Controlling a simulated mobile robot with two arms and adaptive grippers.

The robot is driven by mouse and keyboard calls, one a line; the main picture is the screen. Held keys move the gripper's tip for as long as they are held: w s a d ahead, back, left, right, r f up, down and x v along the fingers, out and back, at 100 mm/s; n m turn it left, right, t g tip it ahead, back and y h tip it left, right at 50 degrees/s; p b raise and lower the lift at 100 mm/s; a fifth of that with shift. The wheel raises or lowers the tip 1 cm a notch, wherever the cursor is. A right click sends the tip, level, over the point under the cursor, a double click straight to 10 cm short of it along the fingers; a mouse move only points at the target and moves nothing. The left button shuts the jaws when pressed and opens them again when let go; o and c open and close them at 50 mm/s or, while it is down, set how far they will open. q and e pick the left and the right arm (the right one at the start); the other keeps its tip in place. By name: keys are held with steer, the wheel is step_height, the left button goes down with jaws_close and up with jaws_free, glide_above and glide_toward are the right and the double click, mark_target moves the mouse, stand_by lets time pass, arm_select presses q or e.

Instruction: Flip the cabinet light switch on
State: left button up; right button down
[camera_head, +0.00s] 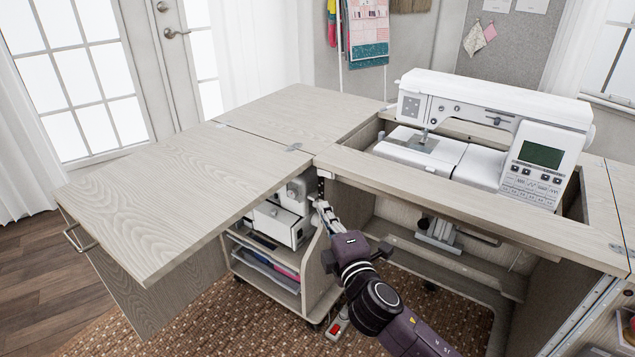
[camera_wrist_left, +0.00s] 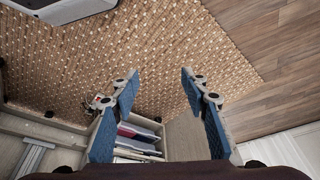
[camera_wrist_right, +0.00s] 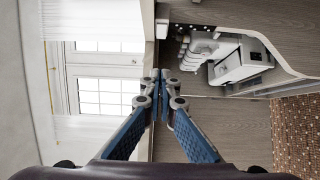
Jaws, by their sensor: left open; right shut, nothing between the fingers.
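The sewing cabinet (camera_head: 480,216) stands with its leaf raised. A small dark dotted strip (camera_head: 321,186) shows under the tabletop, by the shelf unit; it also appears in the right wrist view (camera_wrist_right: 183,28). I cannot make out clearly which part is the light switch, or its position. My right gripper (camera_head: 317,203) is under the tabletop edge near that strip, its fingertips closed together and empty in the right wrist view (camera_wrist_right: 160,74). I cannot tell whether it touches anything. My left gripper (camera_wrist_left: 159,74) is open and empty above the rug, outside the head view.
A sewing machine (camera_head: 490,130) sits in the cabinet opening. A small white device with red (camera_head: 337,324) lies on the rug (camera_head: 215,318). The tabletop (camera_head: 190,180) is bare.

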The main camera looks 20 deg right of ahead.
mark_target(324, 174)
steer(key=shift+w, duration=0.1)
arm_select(q)
steer(key=w+d+t+b, duration=0.2)
steer(key=w+t, duration=0.1)
steer(key=w, duration=0.4)
steer(key=shift+r+h, duration=0.35)
steer(key=shift+h, duration=0.05)
arm_select(e)
steer(key=w+d, duration=0.3)
steer(key=w, duration=0.9)
steer(key=shift+w, duration=0.3)
